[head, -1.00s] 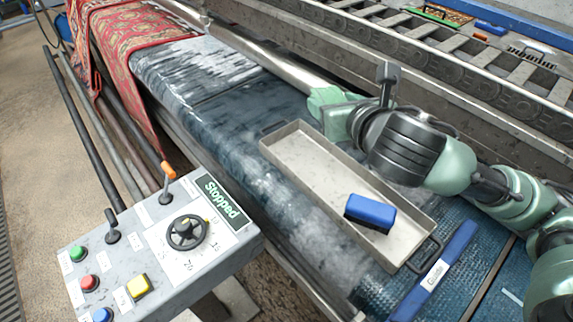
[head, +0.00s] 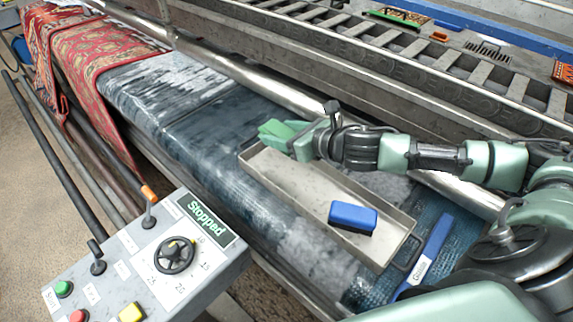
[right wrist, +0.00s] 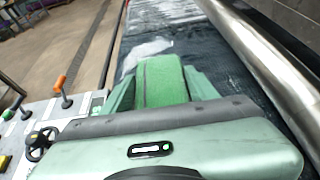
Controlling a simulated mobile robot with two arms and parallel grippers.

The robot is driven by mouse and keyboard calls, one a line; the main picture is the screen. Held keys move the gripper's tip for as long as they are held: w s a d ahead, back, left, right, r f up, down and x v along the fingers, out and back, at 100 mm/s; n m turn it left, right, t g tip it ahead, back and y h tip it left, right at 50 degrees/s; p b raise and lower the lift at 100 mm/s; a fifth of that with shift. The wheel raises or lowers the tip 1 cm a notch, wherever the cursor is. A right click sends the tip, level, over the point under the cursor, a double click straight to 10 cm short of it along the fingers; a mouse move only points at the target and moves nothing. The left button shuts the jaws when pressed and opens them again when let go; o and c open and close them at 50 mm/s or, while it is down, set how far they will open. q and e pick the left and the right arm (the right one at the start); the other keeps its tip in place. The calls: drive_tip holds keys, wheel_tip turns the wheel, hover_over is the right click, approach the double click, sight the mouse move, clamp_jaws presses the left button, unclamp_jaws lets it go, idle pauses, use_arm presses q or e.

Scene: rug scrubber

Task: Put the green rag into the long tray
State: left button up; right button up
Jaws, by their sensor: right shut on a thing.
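The long grey tray (head: 283,184) lies on the wet dark blue rug, its long side running from upper left to lower right. A blue brush (head: 353,217) is in its nearer right part. The green rag (right wrist: 163,82) is a textured green block between the two fingers of my right gripper (right wrist: 162,90). In the head view my right gripper (head: 291,137) is shut on it at the tray's far left end; the rag (head: 275,131) shows at the fingertips. The gripper looks raised above the tray, but its exact height is hard to tell. My left gripper is not in view.
A control box (head: 165,255) reading "Stopped" stands at the lower left. A blue guide bar (head: 428,256) lies right of the tray. A metal roller (head: 232,72) runs behind it. The tray's left half looks clear.

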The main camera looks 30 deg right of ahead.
sight(283, 170)
wheel_tip(283, 170, down, 11)
drive_tip(key=shift+r+b, duration=0.1)
drive_tip(key=shift+b, duration=0.4)
drive_tip(key=o, duration=1.3)
drive_tip(key=shift+o, duration=0.2)
